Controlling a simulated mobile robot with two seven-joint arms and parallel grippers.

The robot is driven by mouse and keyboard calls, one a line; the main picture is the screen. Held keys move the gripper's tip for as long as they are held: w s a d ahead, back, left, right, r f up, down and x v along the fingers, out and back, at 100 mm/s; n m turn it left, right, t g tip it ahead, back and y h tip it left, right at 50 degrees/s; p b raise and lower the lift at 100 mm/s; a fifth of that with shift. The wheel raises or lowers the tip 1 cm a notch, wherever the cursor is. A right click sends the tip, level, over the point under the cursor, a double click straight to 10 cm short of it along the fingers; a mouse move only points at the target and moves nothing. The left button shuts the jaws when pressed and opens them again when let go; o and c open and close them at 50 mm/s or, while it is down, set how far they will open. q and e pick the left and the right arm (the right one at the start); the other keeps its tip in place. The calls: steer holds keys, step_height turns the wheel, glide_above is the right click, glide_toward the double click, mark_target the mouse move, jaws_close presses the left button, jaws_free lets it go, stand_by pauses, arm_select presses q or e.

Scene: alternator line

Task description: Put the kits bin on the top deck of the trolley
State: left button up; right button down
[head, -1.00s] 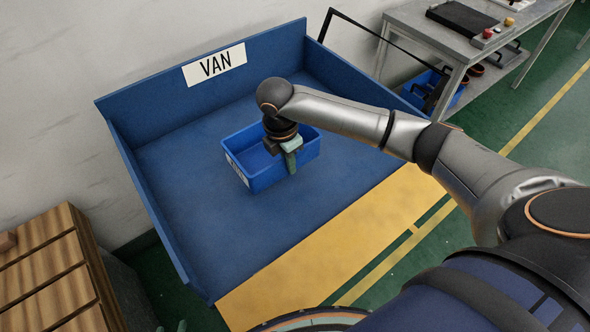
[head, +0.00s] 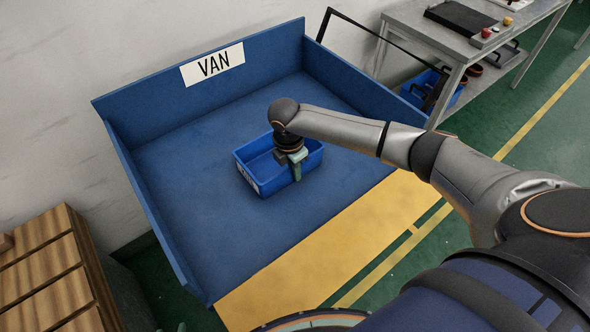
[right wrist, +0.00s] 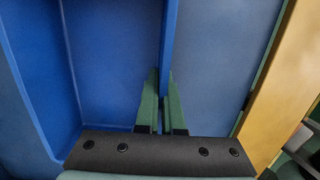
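A blue open bin (head: 250,181) with a white label on its left end is inside the blue walled van bay. The label is too small to read, and the bin looks empty. My right gripper (head: 297,170) is shut on the bin's near long wall. In the right wrist view, the green fingers (right wrist: 163,100) sit on both sides of the bin wall (right wrist: 170,45). I cannot tell whether the bin touches the bay floor. My left gripper is not in view. I cannot make out a trolley for certain.
The van bay (head: 190,215) has raised walls at the back and sides, a "VAN" sign (head: 212,64) and a yellow front strip (head: 330,240). A slatted wooden stack (head: 45,270) stands at left. A black frame (head: 375,45) and a grey bench (head: 450,50) stand at right.

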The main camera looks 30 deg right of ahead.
steer(key=c, duration=1)
jaws_free()
steer(key=shift+c, duration=0.2)
steer(key=r, duration=0.4)
steer(key=a+r, duration=0.1)
steer(key=r, duration=0.3)
steer(key=r+p, duration=0.1)
steer(key=r, duration=0.3)
steer(key=shift+s+a+r, duration=0.1)
steer(key=shift+a, duration=0.1)
